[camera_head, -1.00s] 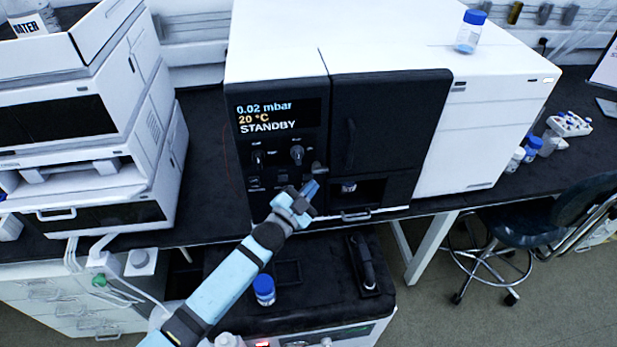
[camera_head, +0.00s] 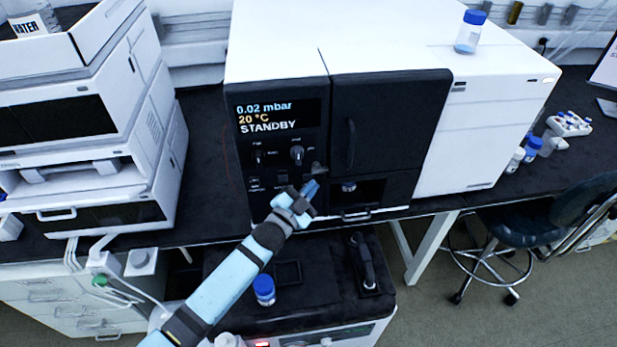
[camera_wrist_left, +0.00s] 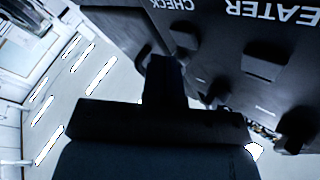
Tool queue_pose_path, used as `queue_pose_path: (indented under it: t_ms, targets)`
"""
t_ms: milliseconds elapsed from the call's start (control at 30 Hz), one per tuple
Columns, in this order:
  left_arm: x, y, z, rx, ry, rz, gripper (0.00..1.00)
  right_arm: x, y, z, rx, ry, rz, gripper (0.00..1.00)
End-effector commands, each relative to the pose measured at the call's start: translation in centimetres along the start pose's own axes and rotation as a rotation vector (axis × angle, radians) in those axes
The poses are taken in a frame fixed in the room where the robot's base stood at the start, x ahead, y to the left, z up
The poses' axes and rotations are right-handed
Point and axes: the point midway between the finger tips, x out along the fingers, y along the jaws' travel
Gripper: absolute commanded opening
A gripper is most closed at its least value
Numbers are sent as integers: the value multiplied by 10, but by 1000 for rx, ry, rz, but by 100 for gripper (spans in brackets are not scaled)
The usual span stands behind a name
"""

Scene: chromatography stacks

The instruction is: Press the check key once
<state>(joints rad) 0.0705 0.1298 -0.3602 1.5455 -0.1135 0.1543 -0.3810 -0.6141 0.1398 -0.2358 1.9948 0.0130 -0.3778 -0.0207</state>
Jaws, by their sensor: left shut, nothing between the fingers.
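The instrument's dark control panel (camera_head: 240,170) shows 0.02 mbar, 20 °C and STANDBY on its display. My left gripper (camera_head: 311,188) is shut and empty, at the lower right of this panel. In the left wrist view its dark closed fingers (camera_wrist_left: 163,80) are close to the panel face. An upside-down CHECK label (camera_wrist_left: 172,4) is at the top edge, with a dark raised key (camera_wrist_left: 185,37) near it. I cannot tell whether the fingertips touch a key. In the head view the gripper hides part of the key row. My right gripper is not in view.
Another raised key (camera_wrist_left: 262,62) is near the HEATER label, to the right. A dark door (camera_head: 385,125) with a handle is right of the panel. A blue-capped bottle (camera_head: 264,290) stands below on the lower unit. A white instrument stack (camera_head: 165,130) is at left.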

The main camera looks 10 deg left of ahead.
Motion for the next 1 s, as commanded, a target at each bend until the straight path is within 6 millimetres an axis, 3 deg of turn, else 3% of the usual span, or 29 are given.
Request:
queue_pose_path:
  t_ms: [1000]
  targets:
    - [6,-4,4,0,0,0,0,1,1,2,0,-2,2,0]
